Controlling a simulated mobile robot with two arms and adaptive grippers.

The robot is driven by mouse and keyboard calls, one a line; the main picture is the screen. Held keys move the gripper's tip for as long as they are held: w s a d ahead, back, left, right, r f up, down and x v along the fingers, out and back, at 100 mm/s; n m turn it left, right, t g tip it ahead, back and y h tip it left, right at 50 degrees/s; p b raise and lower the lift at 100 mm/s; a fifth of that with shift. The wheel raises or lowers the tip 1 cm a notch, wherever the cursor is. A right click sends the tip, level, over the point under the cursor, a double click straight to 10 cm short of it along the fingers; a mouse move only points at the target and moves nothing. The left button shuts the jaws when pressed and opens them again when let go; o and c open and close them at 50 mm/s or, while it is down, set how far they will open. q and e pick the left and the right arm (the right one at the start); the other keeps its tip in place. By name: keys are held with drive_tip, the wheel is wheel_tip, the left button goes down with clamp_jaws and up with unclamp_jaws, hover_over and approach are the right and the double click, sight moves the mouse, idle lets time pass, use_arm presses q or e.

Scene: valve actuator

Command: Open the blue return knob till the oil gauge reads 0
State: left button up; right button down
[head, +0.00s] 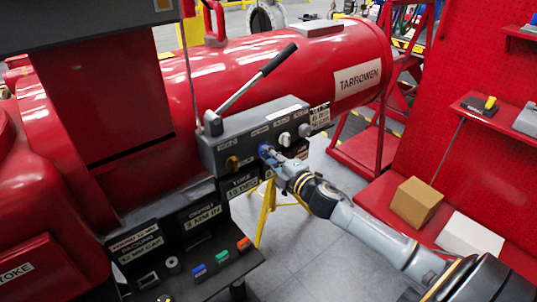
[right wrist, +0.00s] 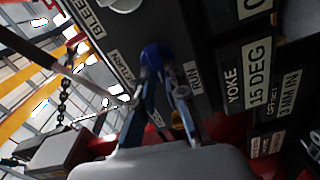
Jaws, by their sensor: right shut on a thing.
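The blue return knob (head: 264,149) sits on the front of the grey control box (head: 215,150), partly hidden by my right gripper (head: 272,157). In the right wrist view the blue knob (right wrist: 152,54) is at the upper middle, between labels that seem to read RETURN and RUN. My right gripper's two fingers (right wrist: 163,82) reach up to it and are shut on it. I cannot pick out the oil gauge or its reading. My left gripper is not in view.
A white knob (head: 284,139) and a brass-coloured knob (head: 232,162) flank the blue one. A black-handled lever (head: 278,60) rises above the box. A large red cylinder (head: 240,75) lies behind. A red shelf with a cardboard box (head: 415,202) stands right; grey floor is between.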

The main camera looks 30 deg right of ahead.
drive_tip(key=shift+f+n, duration=0.1)
drive_tip(key=shift+n, duration=0.3)
drive_tip(key=c, duration=1.4)
unclamp_jaws()
drive_tip(key=shift+o, duration=0.2)
drive_tip(key=s, duration=1.2)
drive_tip(key=shift+d, duration=0.45)
